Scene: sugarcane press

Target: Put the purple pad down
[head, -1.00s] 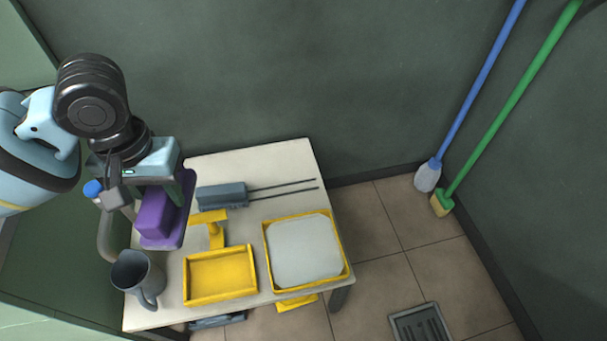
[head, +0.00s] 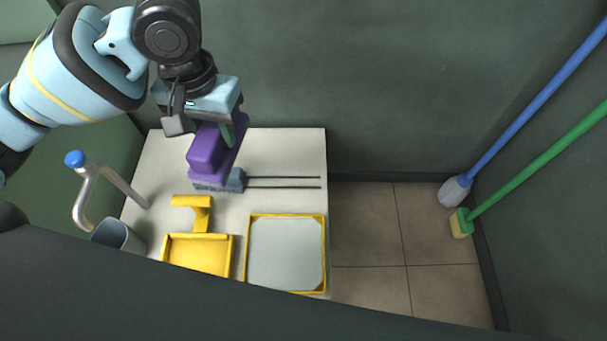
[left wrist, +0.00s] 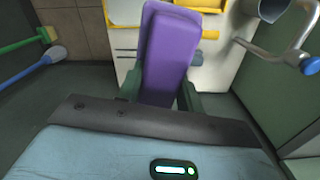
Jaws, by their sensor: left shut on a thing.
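The purple pad (head: 208,150) is a block with a flat darker base, held by my left gripper (head: 222,128). In the head view it appears over the back left of the white table (head: 285,150), overlapping a grey block with two thin rods (head: 236,180). I cannot tell how high it is above the table. In the left wrist view the pad (left wrist: 168,50) stands between the two green fingers (left wrist: 160,98), which are shut on it. My right gripper is not in view.
A yellow tray (head: 198,236) and a yellow-rimmed square tray (head: 285,252) lie at the table's front. A grey mug (head: 118,235) and a bent metal pipe with a blue knob (head: 84,195) are at the left. A blue mop and a green broom (head: 530,163) lean at the right.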

